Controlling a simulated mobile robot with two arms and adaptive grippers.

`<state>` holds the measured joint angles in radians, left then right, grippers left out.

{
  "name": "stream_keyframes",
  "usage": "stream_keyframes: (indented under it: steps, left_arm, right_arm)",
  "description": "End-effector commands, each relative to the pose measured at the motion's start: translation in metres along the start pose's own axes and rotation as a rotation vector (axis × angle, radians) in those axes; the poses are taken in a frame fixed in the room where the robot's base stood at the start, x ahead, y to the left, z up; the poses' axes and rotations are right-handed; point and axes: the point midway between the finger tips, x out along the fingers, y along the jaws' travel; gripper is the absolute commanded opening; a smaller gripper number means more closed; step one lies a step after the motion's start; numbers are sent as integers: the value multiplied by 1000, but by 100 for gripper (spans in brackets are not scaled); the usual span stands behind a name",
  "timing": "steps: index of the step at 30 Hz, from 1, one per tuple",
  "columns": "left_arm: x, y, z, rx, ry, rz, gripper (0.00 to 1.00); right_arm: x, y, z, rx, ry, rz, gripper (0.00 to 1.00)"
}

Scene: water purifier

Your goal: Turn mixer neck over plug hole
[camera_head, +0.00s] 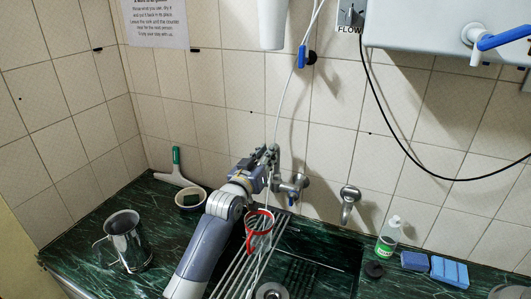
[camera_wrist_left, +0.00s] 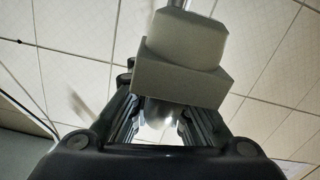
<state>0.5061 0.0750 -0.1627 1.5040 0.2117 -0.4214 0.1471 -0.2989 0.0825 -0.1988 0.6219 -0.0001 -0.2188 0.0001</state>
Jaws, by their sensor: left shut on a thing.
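The wall mixer (camera_head: 292,188) is at the back of the counter in the head view. Its neck is mostly hidden by my left gripper (camera_head: 268,157), which is up against it, left of the mixer body. In the wrist view my left gripper (camera_wrist_left: 160,125) is shut on a shiny, rounded metal piece, which I take to be the mixer neck (camera_wrist_left: 160,110). The plug hole (camera_head: 270,291) is at the bottom edge of the head view, nearer than the mixer and partly cut off. My right gripper is not in view.
A metal jug (camera_head: 126,243) and a bowl (camera_head: 190,200) are to the left. A second tap (camera_head: 349,204), bottle (camera_head: 388,238) and blue sponges (camera_head: 449,271) are to the right.

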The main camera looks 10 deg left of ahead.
Motion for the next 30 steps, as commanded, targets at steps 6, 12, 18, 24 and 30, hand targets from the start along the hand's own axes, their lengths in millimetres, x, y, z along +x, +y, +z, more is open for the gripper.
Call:
stream_keyframes:
  steps: [6, 12, 18, 24, 30]
  left_arm:
    - [0, -1, -2, 0, 2, -3, 0]
    - [0, -1, -2, 1, 3, -2, 37]
    - [0, 0, -2, 0, 3, -1, 37]
    - [0, 0, -1, 0, 1, -1, 37]
    - [-16, 0, 0, 0, 0, -1, 37]
  right_arm:
    - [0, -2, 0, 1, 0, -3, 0]
    - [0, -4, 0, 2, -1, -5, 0]
    - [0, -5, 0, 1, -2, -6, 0]
    - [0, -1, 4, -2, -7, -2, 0]
    - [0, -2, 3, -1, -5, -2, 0]
